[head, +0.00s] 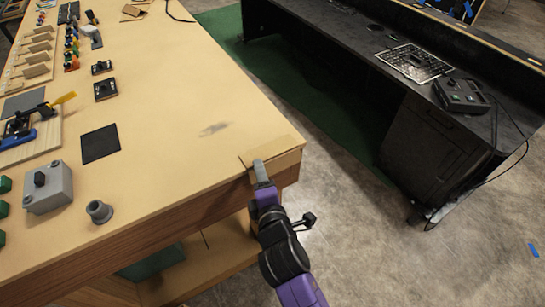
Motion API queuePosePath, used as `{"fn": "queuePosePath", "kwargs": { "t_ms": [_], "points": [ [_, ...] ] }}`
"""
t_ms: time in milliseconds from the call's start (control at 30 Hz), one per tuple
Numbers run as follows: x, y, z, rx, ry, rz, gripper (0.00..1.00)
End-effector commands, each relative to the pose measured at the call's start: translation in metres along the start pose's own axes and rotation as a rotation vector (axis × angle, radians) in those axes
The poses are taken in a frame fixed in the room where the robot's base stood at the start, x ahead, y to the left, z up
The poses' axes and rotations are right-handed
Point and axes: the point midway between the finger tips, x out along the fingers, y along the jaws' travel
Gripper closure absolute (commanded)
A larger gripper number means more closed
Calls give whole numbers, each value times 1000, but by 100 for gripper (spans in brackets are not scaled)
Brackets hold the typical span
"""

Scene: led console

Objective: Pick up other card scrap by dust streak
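A dark smudge, the dust streak (214,129), lies on the wooden table top (190,70). A flat tan card scrap (278,150) lies to its lower right, at the table's right corner. My gripper (260,170) reaches up from the bottom, and its grey tip overlaps the left part of this scrap in the picture. I cannot tell whether it touches the scrap or whether its fingers are apart. More tan card pieces (132,11) lie at the far end of the table.

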Motion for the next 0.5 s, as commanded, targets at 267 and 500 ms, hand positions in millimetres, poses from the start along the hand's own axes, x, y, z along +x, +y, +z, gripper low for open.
{"fn": "queuePosePath", "kwargs": {
  "t_ms": [267,500],
  "points": [
    [0,0,0,0,0,-1,86],
    [-1,3,0,1,0,0,86]
  ]
}}
